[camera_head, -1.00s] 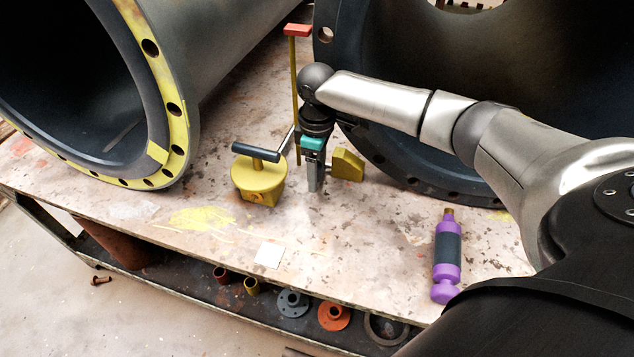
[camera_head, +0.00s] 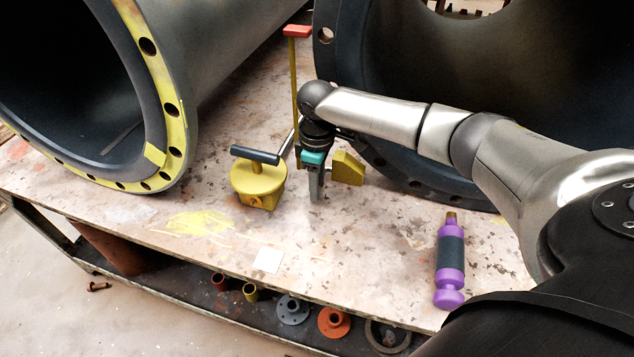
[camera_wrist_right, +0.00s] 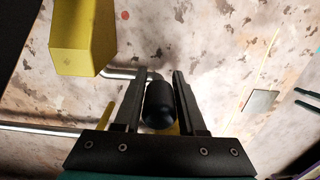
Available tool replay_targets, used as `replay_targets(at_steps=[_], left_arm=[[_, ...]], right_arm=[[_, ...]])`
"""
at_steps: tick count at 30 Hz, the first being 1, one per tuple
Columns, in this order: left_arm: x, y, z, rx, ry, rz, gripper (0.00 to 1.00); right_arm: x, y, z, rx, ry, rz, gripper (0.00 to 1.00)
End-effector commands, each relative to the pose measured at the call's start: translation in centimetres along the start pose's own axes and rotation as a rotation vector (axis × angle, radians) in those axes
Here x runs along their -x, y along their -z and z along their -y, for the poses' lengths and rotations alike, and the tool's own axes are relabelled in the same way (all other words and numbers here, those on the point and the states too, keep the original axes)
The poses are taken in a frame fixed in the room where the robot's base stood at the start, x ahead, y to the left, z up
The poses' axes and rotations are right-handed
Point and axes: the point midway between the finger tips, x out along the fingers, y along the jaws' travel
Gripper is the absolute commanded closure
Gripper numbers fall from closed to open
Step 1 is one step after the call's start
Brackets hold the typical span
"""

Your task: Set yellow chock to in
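The yellow chock (camera_head: 347,168) is a small wedge-shaped block on the table, near the right pipe's flange. It also shows at the upper left of the right wrist view (camera_wrist_right: 85,38). In the head view the dark handle (camera_head: 255,154) is left of the gripper, with a gap.
The handle tops a yellow round device (camera_head: 258,185). A thin upright rod with a red top (camera_head: 296,31) stands behind the gripper. Big pipes flank it; the left has a yellow flange (camera_head: 174,135). A purple bottle (camera_head: 450,275) is at the right. The table's front middle is fairly clear.

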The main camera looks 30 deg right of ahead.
Motion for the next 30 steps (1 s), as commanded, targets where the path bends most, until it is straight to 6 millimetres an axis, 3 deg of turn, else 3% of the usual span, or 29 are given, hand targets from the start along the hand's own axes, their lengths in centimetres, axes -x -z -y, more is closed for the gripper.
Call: replay_targets(at_steps=[1,10,30], left_arm=[[-0.01,-0.02,-0.01,0.000,0.000,0.000,0.40],[-0.02,-0.03,-0.01,0.000,0.000,0.000,0.40],[-0.04,-0.03,0.00,0.000,0.000,0.000,0.40]], right_arm=[[0.01,0.01,0.00,0.000,0.000,0.000,0.67],[0.01,0.01,0.01,0.000,0.000,0.000,1.00],[0.02,0.02,0.02,0.001,0.000,0.000,1.00]])
